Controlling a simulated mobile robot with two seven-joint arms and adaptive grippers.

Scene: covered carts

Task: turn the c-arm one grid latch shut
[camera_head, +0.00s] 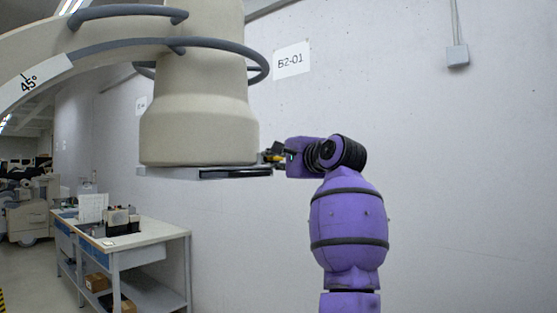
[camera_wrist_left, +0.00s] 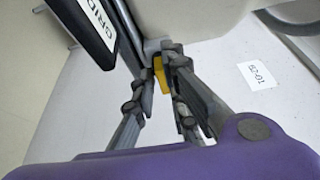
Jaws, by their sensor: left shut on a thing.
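The c-arm one's beige detector housing (camera_head: 200,125) hangs at the upper left, with a flat grid plate (camera_head: 215,173) under it. In the left wrist view a dark panel labelled GRID (camera_wrist_left: 88,25) is at the upper left. The yellow grid latch (camera_wrist_left: 160,73) sits at the housing's edge; a small bit of it shows in the head view (camera_head: 274,157). My left gripper (camera_head: 277,155) is at the housing's right lower edge, shut on the latch. Its fingers (camera_wrist_left: 161,68) stand on either side of the latch and partly hide it.
A grey ring rail (camera_head: 235,48) circles the housing above my left gripper. A workbench (camera_head: 150,239) with items stands at the lower left. A pale wall (camera_head: 450,170) with a B2-01 sign (camera_head: 292,60) is behind. The space right of my arm looks clear.

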